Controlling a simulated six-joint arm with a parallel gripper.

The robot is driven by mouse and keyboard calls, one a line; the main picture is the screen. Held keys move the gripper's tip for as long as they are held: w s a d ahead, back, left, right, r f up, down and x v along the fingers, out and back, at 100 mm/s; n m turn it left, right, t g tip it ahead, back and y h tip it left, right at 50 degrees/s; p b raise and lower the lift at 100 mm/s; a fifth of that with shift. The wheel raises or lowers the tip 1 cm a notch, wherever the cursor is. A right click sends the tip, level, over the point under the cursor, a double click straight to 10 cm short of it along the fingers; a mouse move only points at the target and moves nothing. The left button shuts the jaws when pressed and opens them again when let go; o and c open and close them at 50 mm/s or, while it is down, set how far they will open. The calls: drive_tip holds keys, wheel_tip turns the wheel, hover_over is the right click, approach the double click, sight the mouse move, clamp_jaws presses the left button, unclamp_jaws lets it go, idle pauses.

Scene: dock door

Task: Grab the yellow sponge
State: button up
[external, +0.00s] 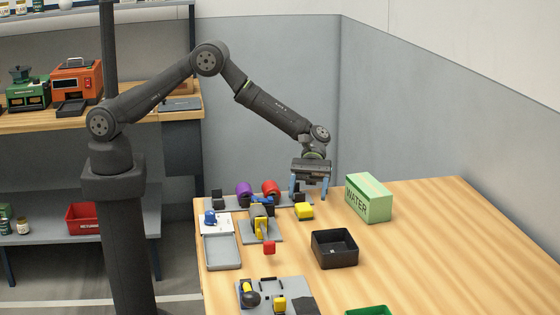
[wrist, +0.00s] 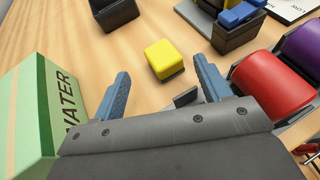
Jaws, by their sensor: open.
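The yellow sponge (external: 304,211) is a small block with a dark underside, lying on the wooden table below my gripper. In the wrist view the sponge (wrist: 163,58) lies ahead of the fingertips, between their lines and apart from them. My gripper (external: 310,192) points down above the table. Its two blue fingers (wrist: 162,85) are spread with nothing between them.
A green WATER box (external: 369,198) stands close on the right. A black bin (external: 334,249) sits nearer the front. Red (external: 270,188) and purple (external: 244,190) rolls lie to the left. The table's right side (external: 470,250) is clear.

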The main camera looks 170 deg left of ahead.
sight(304, 206)
drive_tip(key=x, duration=0.3)
drive_tip(key=shift+w+d+f, duration=0.1)
drive_tip(key=shift+w+d, duration=0.2)
drive_tip(key=shift+d, duration=0.05)
drive_tip(key=c, duration=1.1)
drive_tip(key=shift+c, duration=0.2)
